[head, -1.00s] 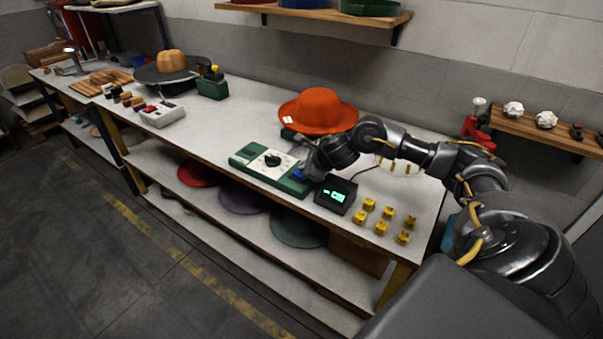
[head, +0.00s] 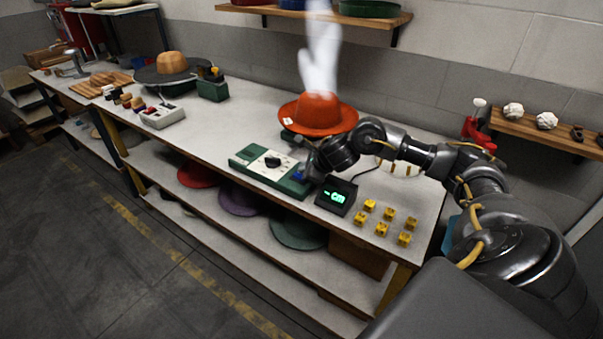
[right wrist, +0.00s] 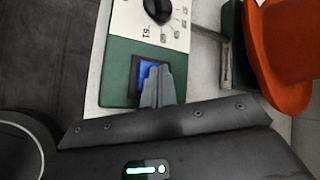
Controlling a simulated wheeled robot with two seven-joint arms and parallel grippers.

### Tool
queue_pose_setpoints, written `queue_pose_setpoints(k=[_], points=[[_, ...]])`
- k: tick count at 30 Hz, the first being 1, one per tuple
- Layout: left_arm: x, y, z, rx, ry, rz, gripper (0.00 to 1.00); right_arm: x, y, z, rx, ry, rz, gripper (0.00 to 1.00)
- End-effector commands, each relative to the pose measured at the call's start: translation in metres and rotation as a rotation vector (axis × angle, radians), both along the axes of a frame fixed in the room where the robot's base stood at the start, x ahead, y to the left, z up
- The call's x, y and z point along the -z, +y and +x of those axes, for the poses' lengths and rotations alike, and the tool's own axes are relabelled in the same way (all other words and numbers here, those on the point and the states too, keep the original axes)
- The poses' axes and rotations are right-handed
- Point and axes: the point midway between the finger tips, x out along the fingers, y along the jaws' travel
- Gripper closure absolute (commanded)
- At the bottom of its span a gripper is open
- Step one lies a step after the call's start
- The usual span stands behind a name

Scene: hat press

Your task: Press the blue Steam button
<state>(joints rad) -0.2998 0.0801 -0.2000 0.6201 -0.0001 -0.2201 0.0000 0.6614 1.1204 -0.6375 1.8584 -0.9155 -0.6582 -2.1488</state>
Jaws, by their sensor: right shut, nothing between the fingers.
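The blue Steam button (right wrist: 147,72) sits in a dark frame on the green and white control box (head: 250,160). In the right wrist view the shut, empty fingers of my right gripper (right wrist: 160,82) overlap the button's right part and look to be at or on it. In the head view the button (head: 299,175) is partly hidden by my right gripper (head: 303,171). An orange-red hat (head: 318,115) stands behind the box, and a white steam plume (head: 320,55) rises above it. My left gripper is not in view.
A small black display (head: 336,195) with green characters stands right of the control box. Several yellow blocks (head: 381,229) lie near the table's right end.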

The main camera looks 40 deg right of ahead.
Motion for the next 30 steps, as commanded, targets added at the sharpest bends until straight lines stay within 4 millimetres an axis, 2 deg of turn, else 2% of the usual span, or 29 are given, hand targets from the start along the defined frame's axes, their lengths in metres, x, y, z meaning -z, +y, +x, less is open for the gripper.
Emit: queue_pose_setpoints(k=[6, 20, 30], points=[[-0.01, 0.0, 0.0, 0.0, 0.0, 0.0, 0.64, -0.013, 0.0, 0.0, 0.0, 0.0, 0.0, 1.0], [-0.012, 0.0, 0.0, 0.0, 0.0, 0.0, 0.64, -0.017, 0.0, 0.0, 0.0, 0.0, 0.0, 1.0], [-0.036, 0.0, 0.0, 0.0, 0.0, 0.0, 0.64, -0.048, 0.0, 0.0, -0.001, -0.002, 0.0, 1.0]])
